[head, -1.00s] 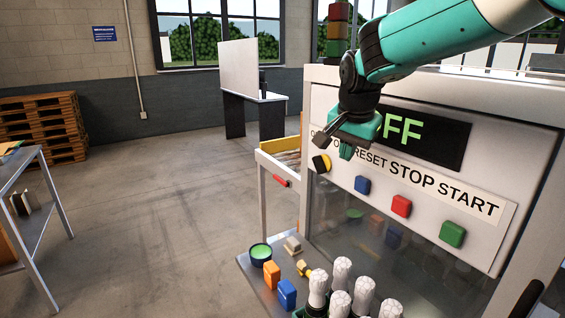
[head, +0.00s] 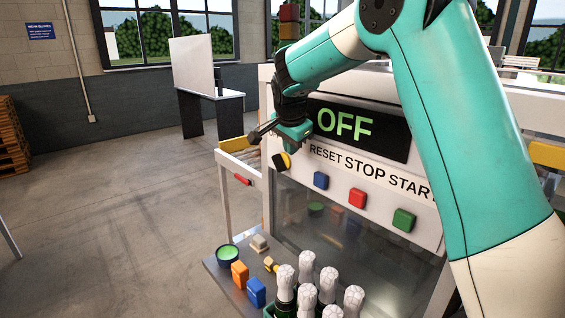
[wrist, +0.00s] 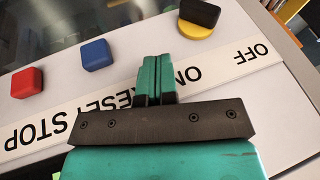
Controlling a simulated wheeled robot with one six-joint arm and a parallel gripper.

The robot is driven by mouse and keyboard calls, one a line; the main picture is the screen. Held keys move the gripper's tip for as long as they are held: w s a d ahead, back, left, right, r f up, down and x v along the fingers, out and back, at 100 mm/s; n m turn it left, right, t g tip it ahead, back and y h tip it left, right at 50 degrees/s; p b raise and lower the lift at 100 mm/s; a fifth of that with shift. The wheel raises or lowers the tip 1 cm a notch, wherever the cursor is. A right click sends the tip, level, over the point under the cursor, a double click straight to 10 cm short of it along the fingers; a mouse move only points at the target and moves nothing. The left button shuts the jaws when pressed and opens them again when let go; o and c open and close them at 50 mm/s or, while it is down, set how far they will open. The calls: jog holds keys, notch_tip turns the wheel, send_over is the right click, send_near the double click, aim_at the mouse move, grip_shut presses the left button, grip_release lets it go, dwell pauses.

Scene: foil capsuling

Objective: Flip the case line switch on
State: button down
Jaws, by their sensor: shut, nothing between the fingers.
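The case line switch is a black and yellow knob (head: 282,161) at the left end of the button panel, and it also shows at the top of the wrist view (wrist: 199,14). My gripper (head: 293,147) is in front of the panel, just above and slightly right of the knob in the head view. In the wrist view its teal fingers (wrist: 155,80) are shut together and empty, over the ON/OFF label strip (wrist: 222,68) and short of the knob. I cannot tell whether they touch the panel. The display (head: 358,128) reads OFF in green.
Blue (head: 321,180), red (head: 357,198) and green (head: 404,220) buttons sit right of the knob. Below are several white-topped bottles (head: 307,262), a green-filled bowl (head: 228,256), and orange (head: 240,274) and blue (head: 256,292) blocks. Open floor lies left.

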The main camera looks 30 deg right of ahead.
aim_at(280, 162)
jog(key=p+x, duration=0.2)
jog(key=x, duration=0.3)
jog(key=shift+w+d+f, duration=0.1)
jog(key=shift+f, duration=0.1)
jog(key=w+f+p, duration=0.2)
jog(key=w, duration=0.1)
jog(key=shift+a+f, duration=0.3)
jog(key=shift+a, duration=0.05)
